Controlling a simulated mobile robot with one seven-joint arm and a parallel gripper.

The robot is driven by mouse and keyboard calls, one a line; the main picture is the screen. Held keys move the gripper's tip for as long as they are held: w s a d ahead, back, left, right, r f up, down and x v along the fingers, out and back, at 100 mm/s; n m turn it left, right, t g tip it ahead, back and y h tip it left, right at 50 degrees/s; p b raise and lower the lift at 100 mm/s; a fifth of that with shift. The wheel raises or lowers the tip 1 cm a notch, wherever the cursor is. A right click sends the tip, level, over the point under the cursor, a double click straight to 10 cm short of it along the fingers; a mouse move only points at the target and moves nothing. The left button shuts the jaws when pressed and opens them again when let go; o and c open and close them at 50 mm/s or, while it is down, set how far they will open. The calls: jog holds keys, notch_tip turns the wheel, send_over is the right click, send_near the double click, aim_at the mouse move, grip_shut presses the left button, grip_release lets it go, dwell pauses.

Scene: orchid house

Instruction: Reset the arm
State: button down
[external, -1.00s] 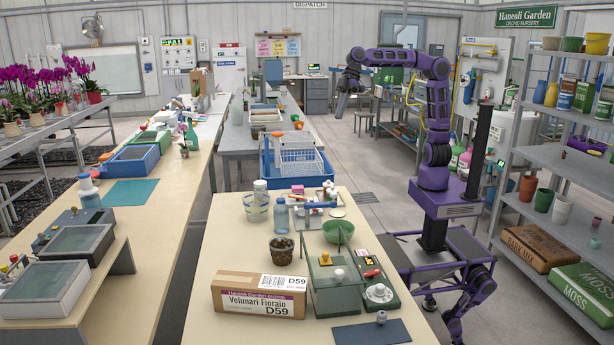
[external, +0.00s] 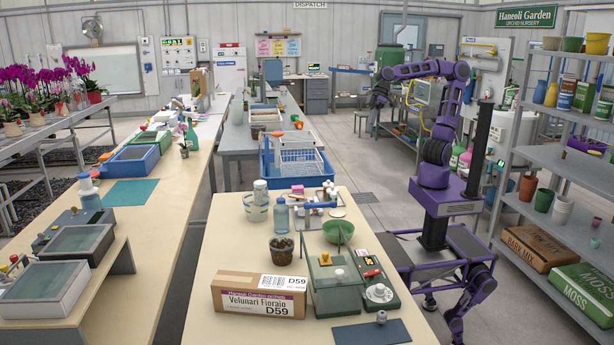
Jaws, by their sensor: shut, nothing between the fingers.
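My purple arm (external: 443,120) rises from my wheeled base at the right end of the front bench, bends at the top and reaches left. My gripper (external: 371,112) hangs from its end, pointing down, over the aisle behind the front bench. It is shut and empty, though small and dark in this view. It appears clear of the benches.
The front bench (external: 226,240) holds a cardboard box (external: 258,296), a green bowl (external: 338,232), a blue bottle (external: 281,215) and a brown pot (external: 282,249). A metal shelf rack (external: 560,220) stands close on the right. The aisle floor (external: 365,170) left of my arm is open.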

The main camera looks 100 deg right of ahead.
jog(key=s+d+f+m+t+h, duration=0.1)
jog(key=s+d+f+m+h, duration=0.1)
jog(key=s+f+h, duration=0.45)
notch_tip(320, 180, down, 11)
jog(key=s+y+b, duration=0.1)
jog(key=s+b, duration=0.1)
jog(key=b, duration=0.8)
jog(key=shift+r+y+b, duration=0.2)
jog(key=shift+y+b, duration=0.15)
jog(key=shift+b, duration=0.05)
